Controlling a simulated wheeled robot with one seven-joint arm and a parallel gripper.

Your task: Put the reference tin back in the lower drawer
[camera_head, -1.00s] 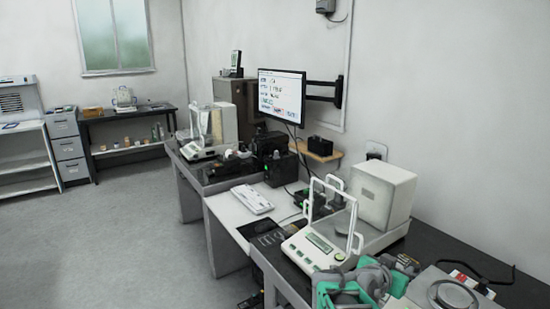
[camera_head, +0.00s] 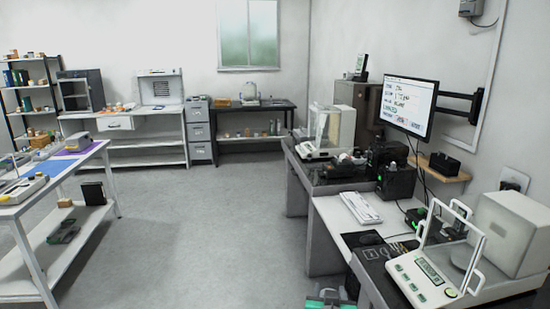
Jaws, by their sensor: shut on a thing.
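Only a green and grey part of my gripper (camera_head: 328,300) shows, at the bottom edge of the head view. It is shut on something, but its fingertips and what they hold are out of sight. I cannot make out the reference tin anywhere. A grey drawer cabinet (camera_head: 200,132) stands at the back wall, left of the dark table, far from my gripper. Its stacked drawers look shut. A white bench (camera_head: 160,112) left of it also has a drawer (camera_head: 115,123). I cannot tell which drawer is the task's lower drawer.
A long weighing table (camera_head: 328,215) runs along the right, with balances, a keyboard (camera_head: 360,207) and a monitor (camera_head: 411,103). A white table with a lower shelf (camera_head: 75,235) stands at left. A dark table (camera_head: 250,107) is at the back. The grey floor (camera_head: 200,220) between is clear.

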